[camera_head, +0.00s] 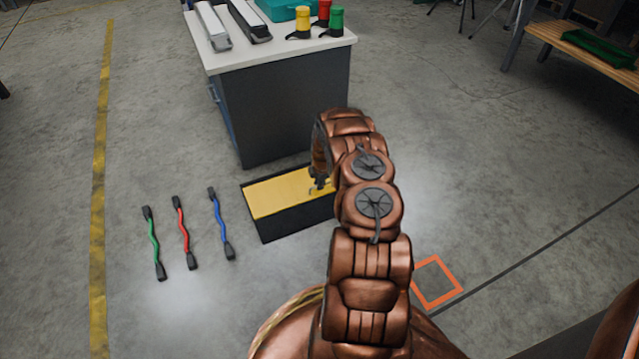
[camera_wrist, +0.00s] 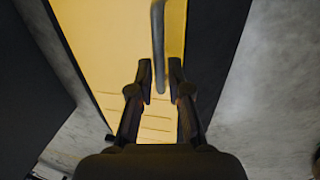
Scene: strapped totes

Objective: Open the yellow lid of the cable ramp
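The cable ramp (camera_head: 290,222) lies on the floor, a black body with a flat yellow lid (camera_head: 280,195) that looks closed. The lid also fills much of the wrist view (camera_wrist: 100,50), with dark ramp edges (camera_wrist: 215,50) beside it. A grey bar-like handle (camera_wrist: 158,40) shows above the lid. My gripper (camera_wrist: 160,75) is open, with one finger on each side of the handle's near end. Small gaps show between the handle and both fingers. In the head view my gripper (camera_head: 320,186) is at the lid's right part, and my arm hides the ramp's right end.
Green (camera_head: 153,243), red (camera_head: 184,233) and blue (camera_head: 221,224) cables lie left of the ramp. A dark cabinet (camera_head: 285,105) with a white top stands close behind it. An orange square outline (camera_head: 437,282) marks the floor at right. A bench (camera_head: 590,45) stands far right.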

